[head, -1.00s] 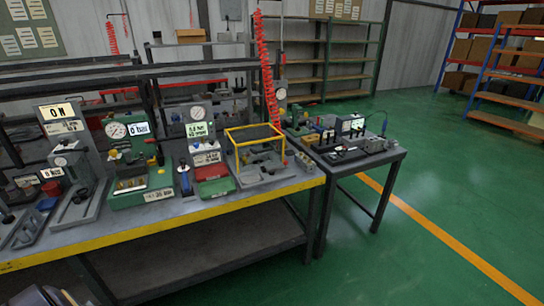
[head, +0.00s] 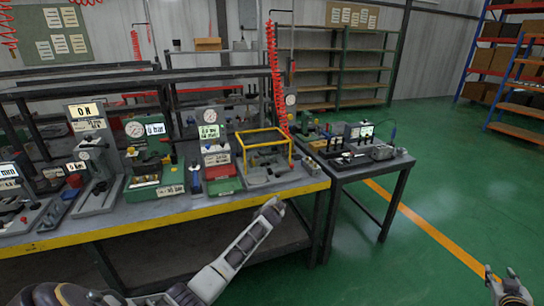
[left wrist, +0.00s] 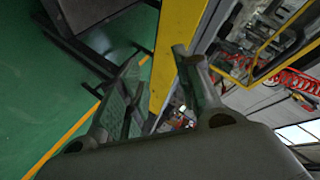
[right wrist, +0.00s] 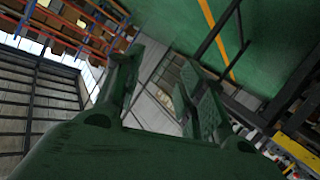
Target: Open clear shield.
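The clear shield (head: 268,144) is a see-through box with yellow edges. It sits down over a grey fixture (head: 282,176) near the right end of the long bench. Its yellow frame also shows at the upper right of the left wrist view (left wrist: 286,52). My left gripper (head: 272,206) is in front of the bench's yellow edge, below the shield and apart from it. In the left wrist view its fingers (left wrist: 160,62) are spread and empty. My right gripper (head: 501,271) is at the lower right over the green floor, far from the shield. Its fingers (right wrist: 163,65) are spread and empty.
The long bench (head: 120,225) has a yellow front edge and carries several gauge stations left of the shield. A red coiled hose (head: 275,80) hangs behind the shield. A smaller table (head: 350,172) stands to the right. The floor at right is clear.

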